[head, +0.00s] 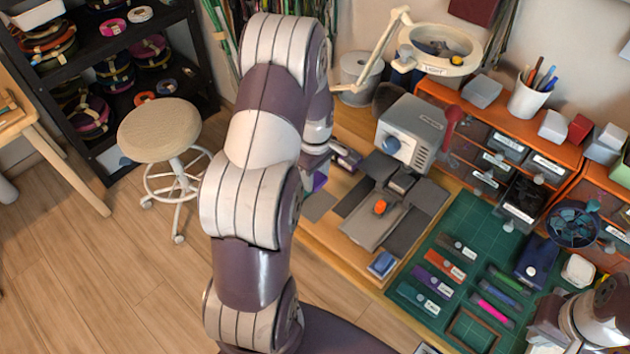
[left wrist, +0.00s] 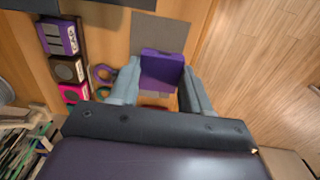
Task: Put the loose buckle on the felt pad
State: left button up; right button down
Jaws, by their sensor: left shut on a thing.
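A purple block-like piece (left wrist: 161,70), which I take to be the loose buckle, sits between the two fingers of my left gripper (left wrist: 160,74). The fingers touch its sides. In the head view my left gripper (head: 314,170) is partly hidden behind its own arm, with the purple piece (head: 320,182) showing below it. A flat grey square, likely the felt pad (left wrist: 160,30), lies on the wooden bench just beyond the piece; it also shows in the head view (head: 319,206). I cannot tell how high the piece is. My right gripper (head: 548,322) is at the lower right, its fingers not discernible.
Purple, brown and pink labelled items (left wrist: 67,69) and small rings (left wrist: 105,73) lie left of my fingers in the wrist view. A grey machine (head: 409,135) stands right of the pad. A green mat (head: 455,222) holds several cord packets. The bench edge is close by.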

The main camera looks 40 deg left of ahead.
aim_at(317, 205)
pick_arm(q)
jog(key=shift+f, duration=0.3)
jog(key=f+b, duration=0.3)
jog(key=f, duration=0.1)
jog(key=f+b, duration=0.3)
jog(key=f, duration=0.1)
jog(key=shift+w+d, duration=0.15)
jog(key=shift+w, duration=0.05)
jog(key=shift+f, duration=0.25)
jog(key=shift+f, duration=0.3)
jog(key=o, duration=1)
jog(key=shift+c, duration=0.2)
notch_tip(317, 205, up, 13)
jog(key=shift+f, duration=0.15)
